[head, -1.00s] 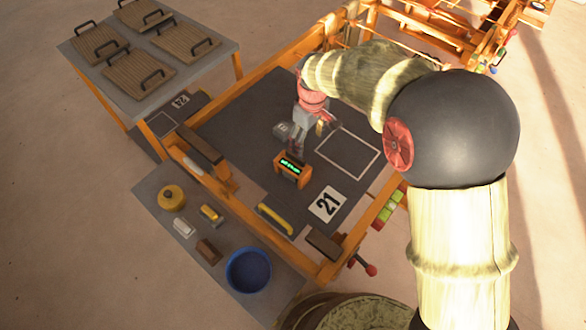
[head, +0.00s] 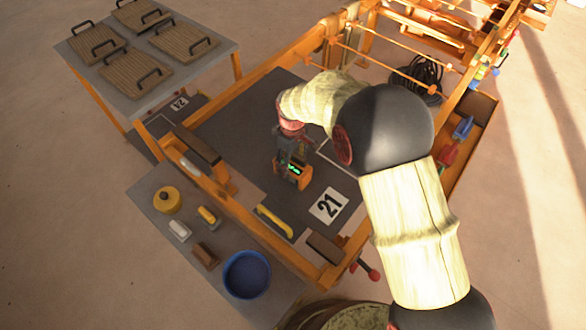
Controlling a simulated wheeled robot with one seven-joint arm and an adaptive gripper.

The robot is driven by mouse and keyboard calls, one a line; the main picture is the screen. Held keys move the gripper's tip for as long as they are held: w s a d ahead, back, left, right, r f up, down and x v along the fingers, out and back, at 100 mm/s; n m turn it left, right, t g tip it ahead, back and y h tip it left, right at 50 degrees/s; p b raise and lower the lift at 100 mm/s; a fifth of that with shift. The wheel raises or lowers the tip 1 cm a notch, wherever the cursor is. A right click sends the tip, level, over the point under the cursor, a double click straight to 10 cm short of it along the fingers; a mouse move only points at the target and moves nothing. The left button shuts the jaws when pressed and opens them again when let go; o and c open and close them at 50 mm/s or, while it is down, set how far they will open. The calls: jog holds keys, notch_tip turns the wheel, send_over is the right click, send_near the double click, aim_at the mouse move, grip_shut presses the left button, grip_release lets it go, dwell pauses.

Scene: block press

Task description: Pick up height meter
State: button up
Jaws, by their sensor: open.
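The height meter (head: 298,180) is a small orange box with a green lit display on the dark work surface. The jaws are open. I cannot tell whether the fingers touch the meter or straddle it.
Orange frame rails (head: 235,215) border the work surface. A side shelf holds a blue bowl (head: 247,274) and a yellow round pot (head: 167,200). Wooden boards (head: 185,38) with handles lie on a table at the back left.

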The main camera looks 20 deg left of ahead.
jog(key=c, duration=0.3)
jog(key=c, duration=1.4)
jog(key=shift+r, duration=0.1)
